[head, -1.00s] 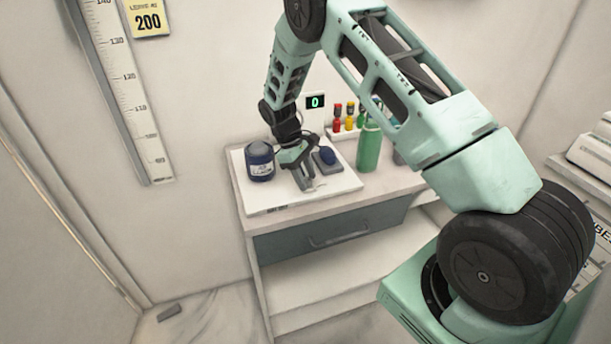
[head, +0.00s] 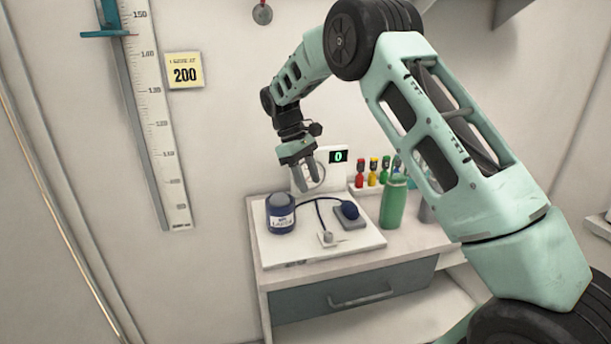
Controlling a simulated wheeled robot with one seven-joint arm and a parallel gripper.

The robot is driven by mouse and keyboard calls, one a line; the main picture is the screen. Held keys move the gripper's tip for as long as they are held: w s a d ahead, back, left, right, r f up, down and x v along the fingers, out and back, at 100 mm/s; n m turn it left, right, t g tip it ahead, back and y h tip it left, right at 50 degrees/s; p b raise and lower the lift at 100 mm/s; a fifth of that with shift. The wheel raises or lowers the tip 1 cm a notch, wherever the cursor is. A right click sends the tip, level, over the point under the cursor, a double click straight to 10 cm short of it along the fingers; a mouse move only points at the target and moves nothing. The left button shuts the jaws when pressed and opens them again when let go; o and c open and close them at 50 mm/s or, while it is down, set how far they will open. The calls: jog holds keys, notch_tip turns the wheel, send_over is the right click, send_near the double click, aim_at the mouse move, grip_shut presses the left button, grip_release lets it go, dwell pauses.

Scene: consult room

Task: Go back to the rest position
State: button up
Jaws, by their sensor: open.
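My gripper (head: 316,188) is open and empty in the head view. It hangs in the air above the white board (head: 290,256) on the cabinet, in front of the panel with the green "0" display (head: 338,157). A blue bulb (head: 349,210) rests on a grey block, and a dark cord (head: 318,202) runs from near the jar. A small pale piece (head: 327,238) lies on the board below the gripper.
A green bottle (head: 393,203) stands right of the board. Several coloured small bottles (head: 372,173) stand in a rack behind. The cabinet has a grey drawer (head: 345,291). Space left of the arm is free.

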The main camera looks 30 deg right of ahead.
jog(key=shift+v, duration=0.9)
jog(key=shift+a, duration=0.1)
